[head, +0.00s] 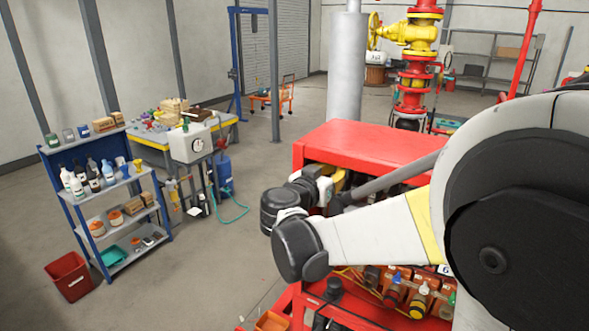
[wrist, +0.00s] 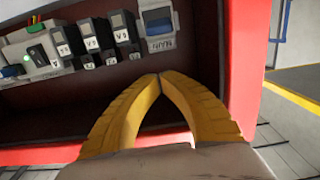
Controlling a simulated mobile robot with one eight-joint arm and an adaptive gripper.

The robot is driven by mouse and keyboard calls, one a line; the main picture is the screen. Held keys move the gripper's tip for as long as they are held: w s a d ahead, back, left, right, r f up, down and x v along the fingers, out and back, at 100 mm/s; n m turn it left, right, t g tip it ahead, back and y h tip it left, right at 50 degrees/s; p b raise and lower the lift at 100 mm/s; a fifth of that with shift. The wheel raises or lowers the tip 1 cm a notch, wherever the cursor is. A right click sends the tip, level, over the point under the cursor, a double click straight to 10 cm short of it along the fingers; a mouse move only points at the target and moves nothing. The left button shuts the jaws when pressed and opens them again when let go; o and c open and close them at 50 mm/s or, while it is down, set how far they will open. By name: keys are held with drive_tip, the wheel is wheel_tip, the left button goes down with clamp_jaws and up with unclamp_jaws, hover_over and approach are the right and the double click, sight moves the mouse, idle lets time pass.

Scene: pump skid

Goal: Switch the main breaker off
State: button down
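In the wrist view, my gripper (wrist: 159,77) has two yellow fingers with their tips together and nothing visible between them. It is in front of an open red-framed cabinet (wrist: 247,70). Inside, above and left of the fingertips, is a row of electrical devices. A grey unit (wrist: 38,50) with a black part and a small green light is at the far left. The fingertips appear apart from the devices.
A blue shelf (head: 110,190) with bottles, a red bin (head: 69,276) and a workbench (head: 153,138) stand at left. Floor between shelf and enclosure is largely clear.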

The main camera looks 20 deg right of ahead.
drive_tip(key=x, duration=0.4)
drive_tip(key=shift+r+p, duration=0.15)
drive_tip(key=shift+p, duration=0.2)
drive_tip(key=f, duration=0.3)
drive_tip(key=shift+s+a, duration=0.15)
drive_tip(key=shift+a, duration=0.1)
drive_tip(key=shift+s+a+f, duration=0.1)
drive_tip(key=shift+a+f, duration=0.1)
drive_tip(key=shift+f, duration=0.05)
drive_tip(key=shift+d+f, duration=0.1)
drive_tip(key=shift+f, duration=0.1)
